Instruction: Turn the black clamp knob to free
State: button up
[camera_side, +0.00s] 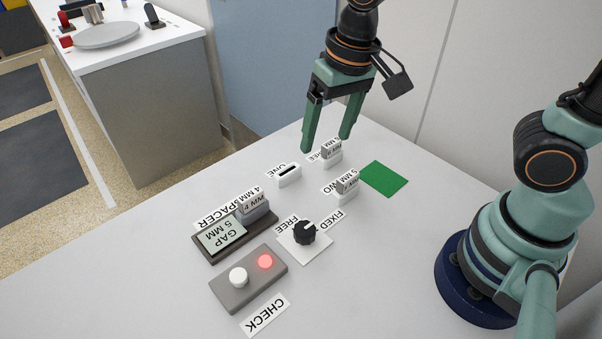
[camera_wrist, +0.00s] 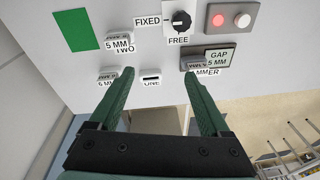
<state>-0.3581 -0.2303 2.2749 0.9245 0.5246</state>
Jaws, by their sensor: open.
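The black clamp knob (camera_side: 304,232) sits on a white plate (camera_side: 318,250) with the labels FREE (camera_side: 287,226) and FIXED (camera_side: 333,220). It also shows at the top of the wrist view (camera_wrist: 181,20), with FIXED at its left and FREE below. Its pointer mark is too small to read surely. My gripper (camera_side: 326,143) is open and empty, raised above the far end of the table, well away from the knob. In the wrist view its two fingers (camera_wrist: 161,80) are spread apart, with the knob beyond them.
A GAP 5 MM unit (camera_side: 222,236) holds a 4 MM spacer block (camera_side: 252,205). A grey box (camera_side: 248,290) has a lit red lamp (camera_side: 265,262) and white button (camera_side: 238,277). Holder ONE (camera_side: 289,175) looks empty; TWO (camera_side: 346,190) and THREE (camera_side: 331,154) hold blocks. A green patch (camera_side: 384,179) lies right.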

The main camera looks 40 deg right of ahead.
jog(key=g, duration=0.2)
send_over(305, 229)
notch_tip(305, 229, down, 4)
jog(key=m, duration=0.1)
jog(key=shift+h, duration=0.3)
notch_tip(305, 229, down, 13)
jog(key=shift+r, duration=0.1)
grip_shut()
